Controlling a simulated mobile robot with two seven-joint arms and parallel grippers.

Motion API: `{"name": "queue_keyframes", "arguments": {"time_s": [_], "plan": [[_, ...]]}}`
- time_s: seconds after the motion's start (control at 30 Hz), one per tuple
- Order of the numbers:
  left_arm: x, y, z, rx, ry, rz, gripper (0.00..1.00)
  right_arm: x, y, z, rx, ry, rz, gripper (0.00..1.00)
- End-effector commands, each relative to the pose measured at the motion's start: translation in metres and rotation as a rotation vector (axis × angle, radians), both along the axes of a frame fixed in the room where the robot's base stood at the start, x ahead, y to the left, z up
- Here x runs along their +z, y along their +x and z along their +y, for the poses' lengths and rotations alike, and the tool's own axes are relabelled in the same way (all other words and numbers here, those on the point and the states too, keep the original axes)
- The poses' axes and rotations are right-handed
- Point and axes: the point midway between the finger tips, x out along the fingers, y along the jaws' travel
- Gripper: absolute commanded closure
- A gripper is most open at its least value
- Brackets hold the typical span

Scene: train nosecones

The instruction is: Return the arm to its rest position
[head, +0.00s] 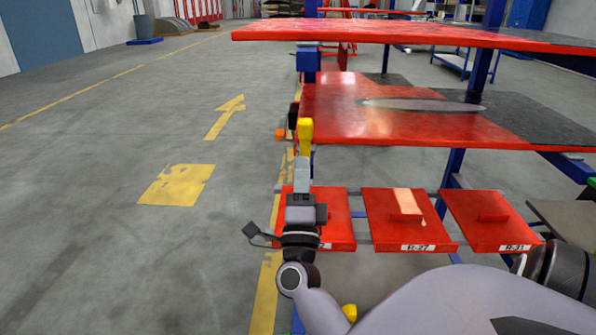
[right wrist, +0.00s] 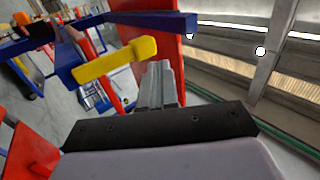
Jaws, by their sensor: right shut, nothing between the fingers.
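My right arm (head: 455,300) comes in from the lower right and bends forward at a joint near the bottom middle. My right gripper (head: 302,168) points away from me at the left edge of the shelf rack. Its grey fingers are shut with nothing between them; they also show in the right wrist view (right wrist: 158,72). A yellow bar-shaped part (head: 305,134) is just past the fingertips, and it shows in the right wrist view (right wrist: 115,60). I cannot tell whether the fingers touch it. My left gripper is not in view.
A rack with a red top shelf (head: 400,32) and a red middle shelf (head: 400,125) stands to the right. Low red labelled panels, including one marked R-27 (head: 385,232), lie below. A blue post (head: 309,62) is near the gripper. The grey floor (head: 110,240) at left is clear.

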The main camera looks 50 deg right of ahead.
Motion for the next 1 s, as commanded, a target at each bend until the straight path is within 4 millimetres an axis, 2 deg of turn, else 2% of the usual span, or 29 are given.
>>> {"name": "queue_keyframes", "arguments": {"time_s": [0.37, 0.47, 0.57, 0.67, 0.7, 0.77, 0.8, 0.9, 1.0], "plan": [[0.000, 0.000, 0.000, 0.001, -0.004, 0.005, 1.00, 0.001, 0.001, 0.001, 0.000, 0.006, -0.003, 1.00], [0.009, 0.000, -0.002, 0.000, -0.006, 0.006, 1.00, -0.011, 0.010, 0.024, 0.055, -0.099, 0.140, 1.00], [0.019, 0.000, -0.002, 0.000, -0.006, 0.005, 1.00, -0.042, 0.019, 0.064, 0.152, -0.280, 0.384, 1.00], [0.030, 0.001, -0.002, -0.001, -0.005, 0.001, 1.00, -0.096, 0.014, 0.113, 0.273, -0.513, 0.679, 1.00], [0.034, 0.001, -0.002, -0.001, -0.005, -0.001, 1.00, -0.120, 0.007, 0.131, 0.323, -0.606, 0.794, 1.00], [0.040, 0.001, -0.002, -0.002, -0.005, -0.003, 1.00, -0.156, -0.010, 0.154, 0.396, -0.742, 0.954, 1.00], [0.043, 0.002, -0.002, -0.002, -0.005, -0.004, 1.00, -0.179, -0.025, 0.166, 0.442, -0.828, 1.051, 1.00], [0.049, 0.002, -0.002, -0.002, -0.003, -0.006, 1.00, -0.227, -0.064, 0.189, 0.542, -1.016, 1.253, 1.00], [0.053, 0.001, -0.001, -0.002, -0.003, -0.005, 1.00, -0.260, -0.100, 0.201, 0.620, -1.158, 1.394, 1.00]]}}
